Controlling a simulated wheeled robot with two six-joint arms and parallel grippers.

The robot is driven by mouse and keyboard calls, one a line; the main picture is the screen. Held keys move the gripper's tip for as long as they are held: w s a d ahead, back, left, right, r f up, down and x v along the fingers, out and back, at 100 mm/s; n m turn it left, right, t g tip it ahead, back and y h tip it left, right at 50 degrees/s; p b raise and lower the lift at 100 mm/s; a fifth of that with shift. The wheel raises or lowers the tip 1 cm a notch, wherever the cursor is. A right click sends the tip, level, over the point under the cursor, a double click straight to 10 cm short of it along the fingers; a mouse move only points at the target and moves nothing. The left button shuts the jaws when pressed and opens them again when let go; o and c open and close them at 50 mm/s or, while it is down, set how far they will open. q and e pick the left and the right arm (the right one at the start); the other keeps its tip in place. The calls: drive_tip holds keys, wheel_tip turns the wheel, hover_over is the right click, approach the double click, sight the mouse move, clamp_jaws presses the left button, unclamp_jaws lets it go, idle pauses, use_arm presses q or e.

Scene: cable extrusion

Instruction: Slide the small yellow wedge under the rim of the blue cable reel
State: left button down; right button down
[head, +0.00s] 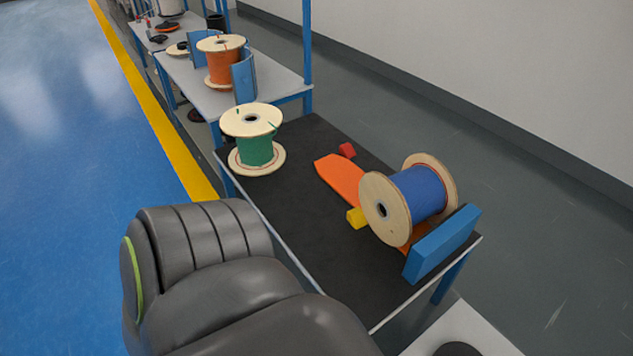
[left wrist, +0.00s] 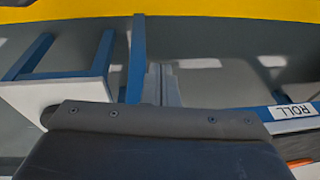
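The blue cable reel (head: 418,193) lies on its side, axle level, near the right end of the black table. Its pale wooden rims stand upright. The small yellow wedge (head: 356,218) is on the table beside the left rim; I cannot tell whether it touches or sits partly under it. In the left wrist view, my left gripper's grey fingers (left wrist: 162,85) appear together with nothing between them, above the dark plate with screws. In the head view my dark arm fills the lower left and its gripper is hidden. My right gripper is not in view.
An orange strip (head: 342,177) runs under the reel. A small red block (head: 347,150) lies beyond it. A blue block (head: 440,245) stands right of the reel. A green reel (head: 254,145) stands upright at the left. The black table's near middle is bare (head: 300,225).

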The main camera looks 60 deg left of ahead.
use_arm(q)
drive_tip(key=s+d+f+g, duration=0.1)
drive_tip(key=s+f, duration=1.3)
drive_tip(key=shift+s+d+f, duration=0.2)
